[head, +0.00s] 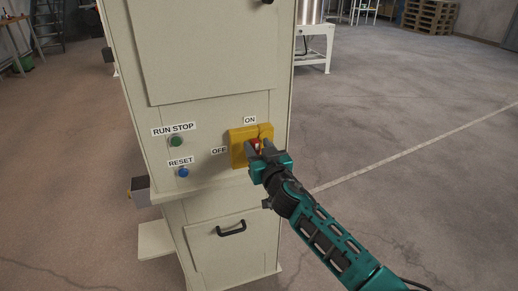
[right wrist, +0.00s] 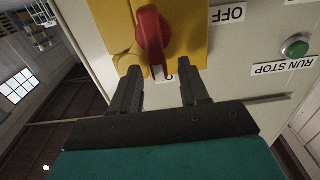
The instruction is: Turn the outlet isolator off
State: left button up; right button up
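The outlet isolator is a yellow plate (head: 237,150) with a red rotary handle (head: 256,143) on the front of a cream cabinet. The ON label (head: 250,119) is above it and the OFF label (head: 219,151) is to its left. In the right wrist view, which is turned upside down, the red handle (right wrist: 152,35) stands roughly upright, its end toward the partly hidden ON label. My right gripper (head: 259,150) is at the isolator. Its two fingers (right wrist: 160,78) are apart, on either side of the handle's end; contact cannot be told. My left gripper is not in view.
A green RUN STOP button (head: 176,141) and a blue RESET button (head: 183,172) sit left of the isolator. A drawer-like panel with a black handle (head: 231,228) is below. The floor right of the cabinet is clear. Pallets (head: 430,15) stand far back.

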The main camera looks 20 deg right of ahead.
grip_shut()
jog(key=shift+n, duration=0.3)
jog(key=shift+a, duration=0.15)
jog(key=a+n, duration=0.1)
jog(key=n, duration=0.3)
jog(key=a+f+n+b, duration=0.1)
jog(key=n, duration=0.3)
jog(key=a+f+n+b, duration=0.1)
jog(key=n, duration=0.3)
jog(key=shift+f+n, duration=0.1)
jog(key=shift+n, duration=0.2)
jog(key=shift+f+n+b, duration=0.15)
jog(key=shift+f+n, duration=0.2)
jog(key=shift+n, duration=0.85)
jog(key=shift+f+n+b, duration=0.15)
jog(key=shift+f+n, duration=0.15)
jog(key=shift+n, duration=0.9)
grip_release()
